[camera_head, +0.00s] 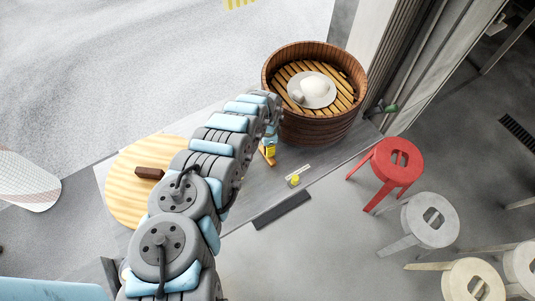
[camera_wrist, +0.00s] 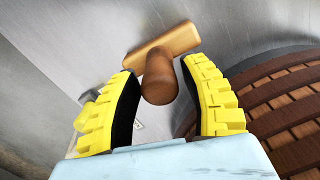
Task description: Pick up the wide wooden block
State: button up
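In the wrist view, a wooden piece (camera_wrist: 172,46) shows as a flat, light-brown bar with a darker rounded part (camera_wrist: 160,76) pointing toward me. My gripper (camera_wrist: 165,77) is open, its yellow fingers on either side of the rounded part with gaps visible. In the head view my gripper (camera_head: 270,150) is small beside the steamer, and a bit of orange-brown wood (camera_head: 265,157) shows next to it. A separate dark brown block (camera_head: 149,173) lies on the round board. I cannot tell which is the wide wooden block.
A round wooden board (camera_head: 125,195) lies on the grey counter at left. A large brown steamer (camera_head: 315,128) holding a white plate stands right of my gripper; its slats fill the wrist view's right side. A small yellow item (camera_head: 295,180) lies near the counter's front edge.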

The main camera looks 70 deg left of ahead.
grip_shut()
jog(key=shift+r, duration=0.15)
jog(key=shift+r, duration=1.25)
jog(key=shift+d+r, duration=0.3)
jog(key=shift+r, duration=0.3)
jog(key=s+d+r+p, duration=0.3)
jog(key=d+r+p, duration=0.6)
jog(key=d+p, duration=0.2)
jog(key=shift+s+d, duration=0.4)
jog(key=shift+d, duration=0.45)
